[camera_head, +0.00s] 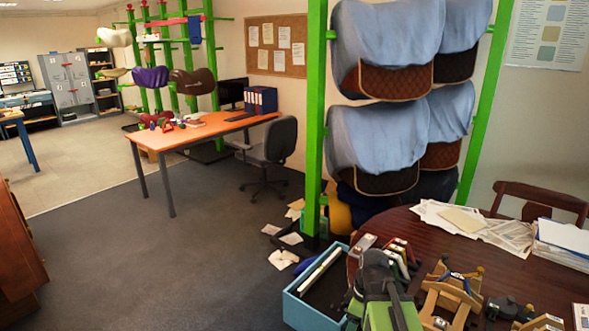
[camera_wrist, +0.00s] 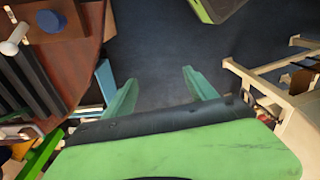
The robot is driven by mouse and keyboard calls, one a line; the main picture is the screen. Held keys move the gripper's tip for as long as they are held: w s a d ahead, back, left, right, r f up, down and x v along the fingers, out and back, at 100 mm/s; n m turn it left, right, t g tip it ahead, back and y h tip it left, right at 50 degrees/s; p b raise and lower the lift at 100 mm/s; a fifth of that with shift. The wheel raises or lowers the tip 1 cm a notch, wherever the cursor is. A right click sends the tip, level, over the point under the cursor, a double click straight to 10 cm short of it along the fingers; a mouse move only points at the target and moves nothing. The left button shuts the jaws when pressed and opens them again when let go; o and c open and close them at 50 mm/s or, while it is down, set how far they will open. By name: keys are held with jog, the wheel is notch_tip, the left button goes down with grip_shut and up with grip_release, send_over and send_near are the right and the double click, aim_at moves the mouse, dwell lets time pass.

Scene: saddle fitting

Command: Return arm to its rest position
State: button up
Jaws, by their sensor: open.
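My gripper (camera_wrist: 160,88) shows in the wrist view with its two green fingers spread apart. Nothing is between them, only dark grey floor beyond. In the head view my green and grey arm (camera_head: 378,288) is folded low at the bottom, beside the round dark wooden table (camera_head: 405,228). I cannot make out the fingertips in the head view.
A light-blue open box (camera_head: 300,313) holding a long white item stands left of my arm. Wooden frames (camera_head: 450,292) and clamps crowd the right. A green rack (camera_head: 315,120) with saddles and pads rises behind. Carpet at left is free, before an orange desk (camera_head: 215,126) and a chair (camera_head: 272,145).

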jog(key=m, duration=0.4)
jog(key=s+a+m+h, duration=0.1)
jog(key=m, duration=0.3)
jog(key=a+m, duration=0.1)
jog(key=m, duration=0.3)
jog(key=shift+s, duration=0.25)
jog(key=shift+c, duration=0.3)
